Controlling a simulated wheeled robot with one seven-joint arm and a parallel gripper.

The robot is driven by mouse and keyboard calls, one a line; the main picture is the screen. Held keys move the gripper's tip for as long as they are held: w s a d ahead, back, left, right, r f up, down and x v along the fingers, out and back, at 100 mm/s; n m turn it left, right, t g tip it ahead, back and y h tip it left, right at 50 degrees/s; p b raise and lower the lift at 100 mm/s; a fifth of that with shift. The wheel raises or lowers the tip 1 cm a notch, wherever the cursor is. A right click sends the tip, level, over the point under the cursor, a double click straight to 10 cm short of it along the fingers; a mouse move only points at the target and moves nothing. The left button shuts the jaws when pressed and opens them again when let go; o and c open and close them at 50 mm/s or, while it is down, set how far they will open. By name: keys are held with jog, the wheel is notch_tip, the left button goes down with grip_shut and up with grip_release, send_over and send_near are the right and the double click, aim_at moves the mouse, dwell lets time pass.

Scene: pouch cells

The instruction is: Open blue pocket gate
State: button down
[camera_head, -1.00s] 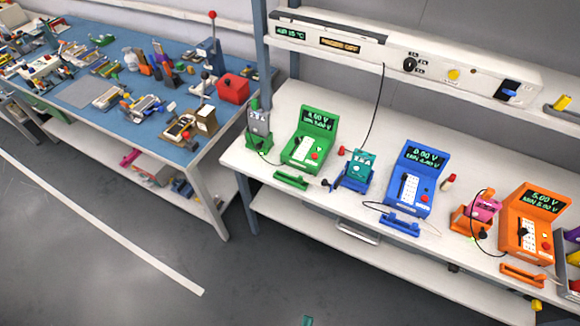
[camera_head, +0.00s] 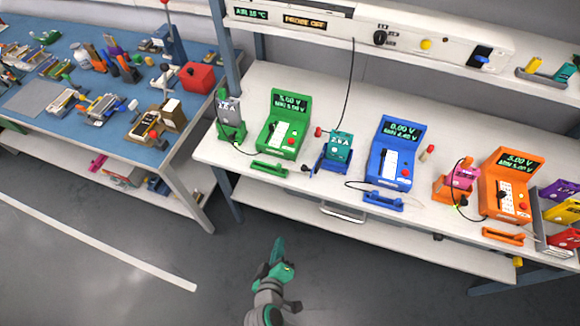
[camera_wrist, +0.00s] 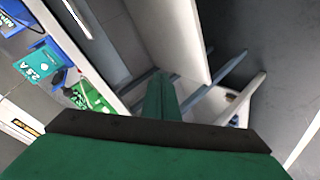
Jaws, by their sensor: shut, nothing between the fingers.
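The blue tester (camera_head: 394,155) stands on the white bench, its display lit. A low blue bar (camera_head: 383,200) lies at its front by the bench edge. Left of it a small blue pocket (camera_head: 327,163) holds a teal cell (camera_head: 340,147) marked with an A rating; I cannot tell whether its gate is open. The teal cell (camera_wrist: 38,66) also shows at the left of the wrist view. My green gripper (camera_head: 277,249) is shut and empty, over the floor in front of the bench, apart from these things. Its closed fingers (camera_wrist: 160,95) point away from the wrist camera.
The green tester (camera_head: 284,122) and orange tester (camera_head: 506,184) flank the blue one. A black cable (camera_head: 353,90) hangs from the shelf (camera_head: 375,45) above. A blue-topped workbench (camera_head: 60,95) with clutter stands left. Open floor (camera_head: 120,275) lies in front.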

jog(key=w+a+r+m+h, duration=0.1)
jog(key=w+a+r+h, duration=0.2)
jog(key=w+r+h, duration=0.35)
jog(key=w+a+r+h, duration=0.4)
jog(key=w+r, duration=0.4)
jog(key=r, duration=0.3)
jog(key=x, duration=0.9)
jog(key=shift+d+f, duration=0.1)
jog(key=shift+f, duration=0.2)
jog(key=d, duration=0.1)
jog(key=s+d, duration=0.1)
jog(key=d, duration=0.1)
jog(key=shift+f, duration=0.2)
jog(key=shift+s+d, duration=0.3)
jog(key=shift+d, duration=0.2)
jog(key=shift+a, duration=0.1)
jog(key=shift+s, duration=0.15)
jog(key=shift+y, duration=0.25)
